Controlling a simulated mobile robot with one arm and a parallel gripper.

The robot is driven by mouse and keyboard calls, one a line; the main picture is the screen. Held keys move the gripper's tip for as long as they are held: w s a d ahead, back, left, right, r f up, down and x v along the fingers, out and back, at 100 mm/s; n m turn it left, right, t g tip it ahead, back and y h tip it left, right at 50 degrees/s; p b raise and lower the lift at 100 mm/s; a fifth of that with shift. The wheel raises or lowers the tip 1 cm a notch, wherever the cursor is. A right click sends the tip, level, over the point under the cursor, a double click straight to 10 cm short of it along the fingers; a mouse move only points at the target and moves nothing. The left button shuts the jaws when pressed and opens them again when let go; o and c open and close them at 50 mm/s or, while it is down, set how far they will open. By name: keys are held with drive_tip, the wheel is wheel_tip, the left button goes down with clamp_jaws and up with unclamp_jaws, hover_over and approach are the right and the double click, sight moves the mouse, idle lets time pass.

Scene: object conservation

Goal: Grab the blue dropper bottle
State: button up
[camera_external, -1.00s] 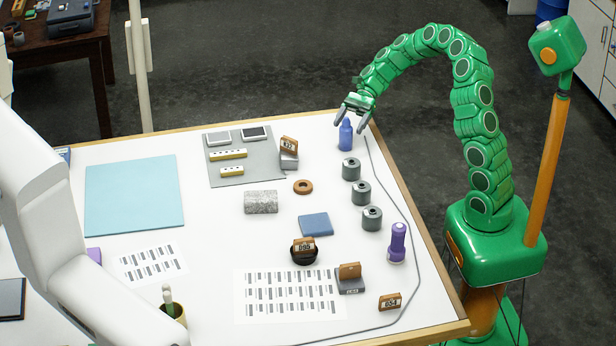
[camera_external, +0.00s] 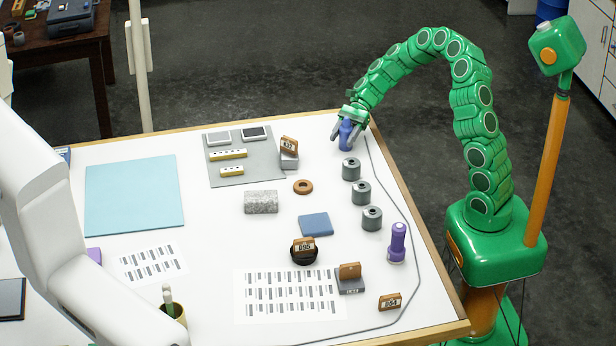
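The blue dropper bottle (camera_external: 345,140) stands upright near the far right corner of the white table. My gripper (camera_external: 347,138) points down over it, with its grey fingers on either side of the bottle's upper part. The fingers are spread around the bottle. A gap seems to show at the left finger, and contact on the right side is too small to tell. The bottle's top is partly hidden by my gripper.
Three grey cylinders (camera_external: 361,193) stand in a row in front of the bottle. A grey cable (camera_external: 398,208) runs along the table's right side. A grey mat (camera_external: 217,164) with small parts lies to the left. A white arm (camera_external: 45,220) fills the left foreground.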

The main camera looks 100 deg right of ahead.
sight(345, 127)
drive_tip(key=c, duration=0.4)
drive_tip(key=shift+c, duration=0.2)
drive_tip(key=shift+r, duration=0.55)
wheel_tip(345, 127, up, 2)
drive_tip(key=shift+s+r, duration=0.1)
drive_tip(key=shift+r, duration=0.1)
drive_tip(key=s+a+r, duration=0.8)
drive_tip(key=s+r, duration=0.1)
drive_tip(key=s, duration=0.2)
drive_tip(key=shift+a+r, duration=0.2)
drive_tip(key=shift+r, duration=0.05)
